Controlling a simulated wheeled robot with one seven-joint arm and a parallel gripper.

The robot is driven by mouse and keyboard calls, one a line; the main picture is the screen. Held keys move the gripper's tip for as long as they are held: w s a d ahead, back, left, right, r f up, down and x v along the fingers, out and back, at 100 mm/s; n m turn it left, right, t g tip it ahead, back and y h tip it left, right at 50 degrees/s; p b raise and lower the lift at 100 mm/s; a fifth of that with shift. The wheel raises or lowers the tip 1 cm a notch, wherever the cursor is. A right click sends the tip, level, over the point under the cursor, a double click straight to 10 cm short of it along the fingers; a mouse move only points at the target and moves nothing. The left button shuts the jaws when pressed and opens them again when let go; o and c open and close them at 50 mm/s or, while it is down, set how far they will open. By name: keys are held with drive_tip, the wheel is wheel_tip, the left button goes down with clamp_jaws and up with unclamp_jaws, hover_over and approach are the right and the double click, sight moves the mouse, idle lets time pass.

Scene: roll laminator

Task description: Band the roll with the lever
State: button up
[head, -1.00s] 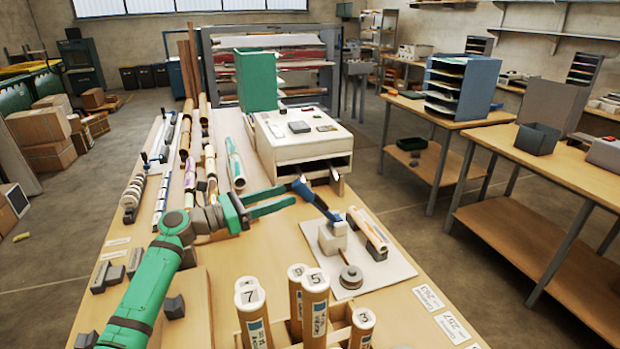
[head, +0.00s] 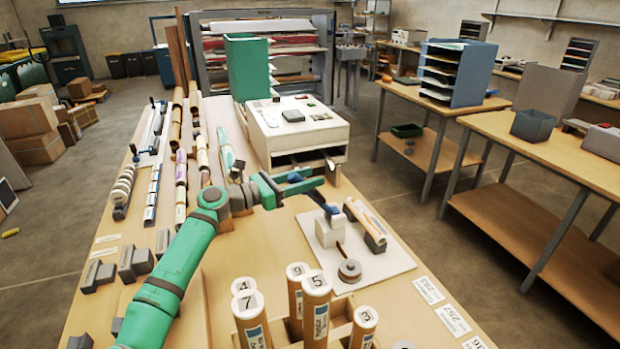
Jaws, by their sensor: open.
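The lever (head: 324,206) is a blue handle on a small white block, which stands on a pale board (head: 390,268) at the right of the table. A grey round disc (head: 349,270) sits in front of the block.
Upright numbered tubes (head: 316,305) stand in a wooden rack in front of the board. A white machine (head: 300,140) stands behind my gripper. Rows of rolls (head: 181,180) and grey blocks lie at left. Paper labels (head: 453,320) line the right edge.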

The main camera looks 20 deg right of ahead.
drive_tip(key=shift+d, duration=0.5)
drive_tip(key=shift+w, duration=0.1)
clamp_jaws()
